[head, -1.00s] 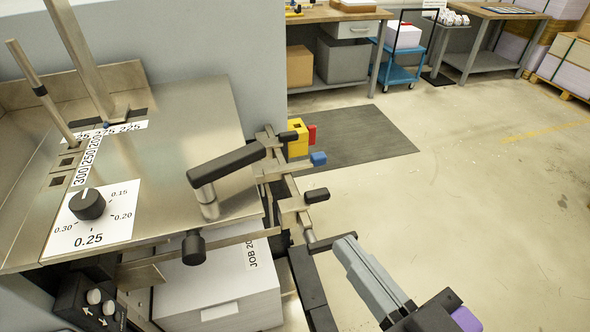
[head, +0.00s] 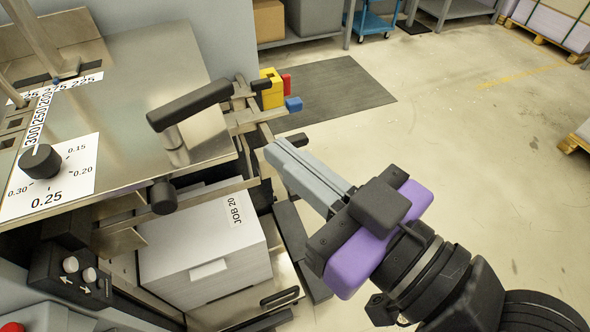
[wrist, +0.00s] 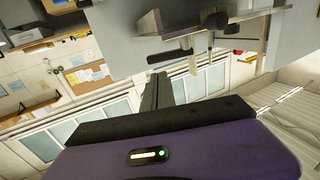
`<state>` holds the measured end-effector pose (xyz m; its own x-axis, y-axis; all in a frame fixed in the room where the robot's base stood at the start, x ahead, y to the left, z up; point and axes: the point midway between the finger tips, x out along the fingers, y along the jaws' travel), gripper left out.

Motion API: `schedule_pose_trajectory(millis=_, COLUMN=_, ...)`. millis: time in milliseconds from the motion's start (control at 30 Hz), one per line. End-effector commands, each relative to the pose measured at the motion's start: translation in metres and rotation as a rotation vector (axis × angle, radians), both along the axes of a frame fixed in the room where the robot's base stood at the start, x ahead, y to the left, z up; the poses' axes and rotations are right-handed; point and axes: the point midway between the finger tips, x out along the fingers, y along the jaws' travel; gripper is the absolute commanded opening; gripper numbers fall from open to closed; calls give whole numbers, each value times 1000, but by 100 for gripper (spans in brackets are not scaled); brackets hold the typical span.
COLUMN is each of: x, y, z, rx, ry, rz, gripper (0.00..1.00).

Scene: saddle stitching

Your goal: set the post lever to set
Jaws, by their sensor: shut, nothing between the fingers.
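My gripper (head: 276,154) is at the right of the machine, fingers together and empty. Its tips are just below and right of the yellow block, with no contact that I can make out. In the wrist view the dark fingers (wrist: 157,90) point up at the machine's rail and bars (wrist: 195,40). No label marks the post lever or its set position. Black-handled levers are in view: a large crank-like one (head: 190,104) on the steel top's right edge, and a short black end (head: 298,138) partly hidden behind my gripper.
A dial (head: 40,161) points near 0.25. A paper stack (head: 205,250) lies below the top.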

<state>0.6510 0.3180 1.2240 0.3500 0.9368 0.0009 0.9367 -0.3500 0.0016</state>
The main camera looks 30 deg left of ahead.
Motion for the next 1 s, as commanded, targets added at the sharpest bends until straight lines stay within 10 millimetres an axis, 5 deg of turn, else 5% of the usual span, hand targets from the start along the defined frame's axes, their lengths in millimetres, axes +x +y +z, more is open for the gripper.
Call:
schedule_pose_trajectory(millis=500, x=33, y=91, z=2, rx=-1, ry=3, rz=4, gripper=0)
schedule_pose_trajectory(millis=1000, x=40, y=106, z=0, rx=0, ry=2, rz=0, gripper=0)
